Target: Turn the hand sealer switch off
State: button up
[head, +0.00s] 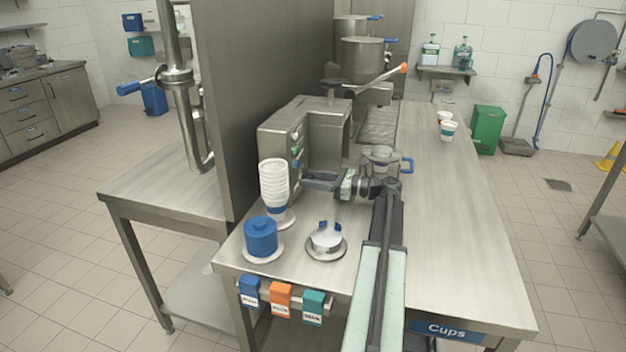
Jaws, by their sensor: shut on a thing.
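A steel box-shaped machine (322,125) stands against the tall steel panel. Its front has small controls, among them a green one and a blue one (296,151). I cannot tell for sure which part is the hand sealer switch or whether it is on. My gripper (306,181) reaches left from the arm to the low front of this machine, just below the controls. Its jaws are shut on a small part there; the fingers hide most of it. A round steel fixture with blue parts (326,239) sits in front, below the gripper.
A stack of white cups (273,184) and a blue cylinder on a pale base (261,237) stand left of the gripper. A steel vessel with a blue handle (381,160) stands behind my arm. Two cups (448,131) stand at the far right; the right counter (455,230) is largely clear.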

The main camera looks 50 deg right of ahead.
jog(key=o, duration=1.4)
jog(key=v, duration=0.8)
